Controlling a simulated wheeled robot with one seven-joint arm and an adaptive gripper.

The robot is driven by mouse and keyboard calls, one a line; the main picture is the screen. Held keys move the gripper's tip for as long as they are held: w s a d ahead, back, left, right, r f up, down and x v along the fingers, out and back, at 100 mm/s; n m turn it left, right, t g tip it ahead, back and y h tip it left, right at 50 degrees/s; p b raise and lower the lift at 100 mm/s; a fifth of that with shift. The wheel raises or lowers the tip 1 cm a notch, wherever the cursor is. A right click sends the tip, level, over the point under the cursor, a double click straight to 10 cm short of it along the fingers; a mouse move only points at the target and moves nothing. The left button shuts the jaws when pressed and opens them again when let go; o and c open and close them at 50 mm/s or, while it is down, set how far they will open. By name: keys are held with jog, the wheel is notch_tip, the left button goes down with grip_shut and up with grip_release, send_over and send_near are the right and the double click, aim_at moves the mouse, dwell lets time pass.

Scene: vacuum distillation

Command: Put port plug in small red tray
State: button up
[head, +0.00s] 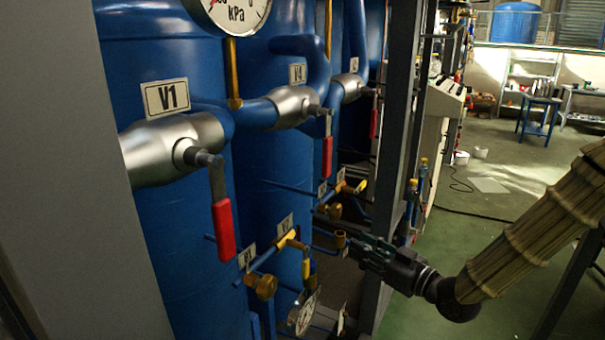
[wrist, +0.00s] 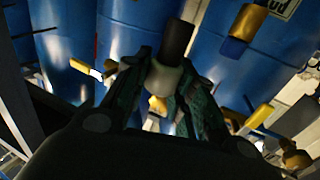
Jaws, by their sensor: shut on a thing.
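My gripper (head: 356,246) is at the pipework low in the middle of the head view, reaching in from the right. In the wrist view its two dark green fingers (wrist: 163,78) are shut on a short piece with a pale collar (wrist: 163,77) and a dark cylindrical end (wrist: 175,40). I take this piece to be the port plug. In the head view I cannot make it out clearly; a small brass fitting (head: 340,238) shows at the fingertips. Whether the plug is still seated in a port I cannot tell. No small red tray shows in either view.
Blue tanks (head: 175,255) with red-handled valves (head: 223,230) stand at the left. Thin blue pipes with brass valves (head: 262,286) and a gauge (head: 303,312) lie left of the gripper. A grey upright post (head: 397,120) stands close by. Green floor is open at the right.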

jog(key=s+f+m+t+h, duration=0.1)
jog(key=s+f+m+h, duration=0.1)
jog(key=f, duration=0.7)
jog(key=s+a+f+m+t+h, duration=0.1)
jog(key=s+f+m+h, duration=0.2)
jog(key=f, duration=0.7)
jog(key=s+f+m+t+h, duration=0.2)
jog(key=f+h, duration=0.4)
jog(key=f, duration=0.3)
jog(key=shift+s+a+f+m, duration=0.25)
jog(key=shift+s+f+m, duration=0.15)
jog(key=shift+s, duration=0.45)
